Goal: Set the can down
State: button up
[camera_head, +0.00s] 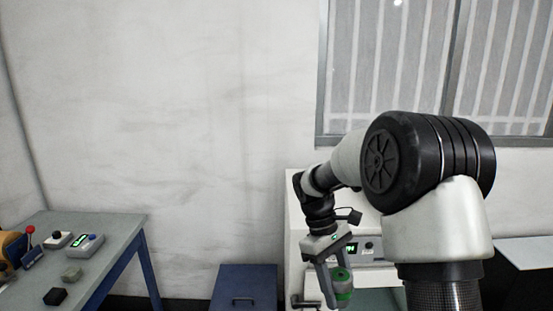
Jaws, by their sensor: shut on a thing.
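A small green can (342,285) with a dark band shows at the lower middle right. My gripper (336,292) points down and is shut on the can, holding it between its fingers. The can looks roughly upright. It is in front of a white machine with a small display (370,248). Whether the can's bottom touches any surface, I cannot tell.
A workbench (120,228) at the left carries a red-knobbed lever (30,230), control boxes (88,245) and small blocks (55,296). A blue cabinet (245,287) stands left of the machine. A pale surface (528,252) lies at the right. A barred window is behind my arm.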

jog(key=s+f+m+g+y+p, duration=0.1)
jog(key=s+f+m+y, duration=0.2)
jog(key=f+m, duration=0.2)
jog(key=m, duration=0.3)
jog(key=shift+a+f+m, duration=0.2)
jog(key=shift+f+m, duration=0.1)
jog(key=shift+w+d, duration=0.15)
jog(key=shift+w, duration=0.05)
